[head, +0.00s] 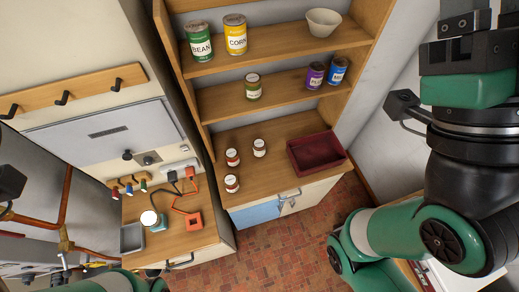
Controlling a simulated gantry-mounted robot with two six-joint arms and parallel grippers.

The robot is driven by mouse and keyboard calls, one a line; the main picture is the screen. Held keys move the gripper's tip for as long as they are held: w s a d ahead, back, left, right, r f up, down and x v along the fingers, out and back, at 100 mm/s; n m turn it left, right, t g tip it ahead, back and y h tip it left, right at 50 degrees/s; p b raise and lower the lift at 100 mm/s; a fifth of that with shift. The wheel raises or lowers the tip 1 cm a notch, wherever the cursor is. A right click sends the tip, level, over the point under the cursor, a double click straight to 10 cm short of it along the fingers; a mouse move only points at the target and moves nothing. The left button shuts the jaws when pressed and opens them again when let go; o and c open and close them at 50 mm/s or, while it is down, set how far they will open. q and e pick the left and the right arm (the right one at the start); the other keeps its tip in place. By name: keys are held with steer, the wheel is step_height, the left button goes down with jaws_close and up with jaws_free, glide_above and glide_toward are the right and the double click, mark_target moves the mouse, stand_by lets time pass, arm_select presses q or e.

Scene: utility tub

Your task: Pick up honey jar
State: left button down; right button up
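No jar label can be read as honey. Three small jars with reddish-brown contents and pale labels stand upright on the wooden counter: a back left jar (232,158), a back right jar (259,148) and a front jar (231,184). A greenish jar (253,87) with a yellow label stands on the shelf above. My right arm fills the right side. Its dark gripper end (464,22) is at the top right, well away from the jars, and its fingers are not clear. My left gripper is not in view; only green arm parts show at the bottom left.
A dark red bin (317,152) stands right of the jars. Shelves hold a bean can (198,42), a corn can (235,35), a bowl (323,22), a purple can (315,76) and a blue can (336,71). A cluttered side table (190,238) stands at lower left.

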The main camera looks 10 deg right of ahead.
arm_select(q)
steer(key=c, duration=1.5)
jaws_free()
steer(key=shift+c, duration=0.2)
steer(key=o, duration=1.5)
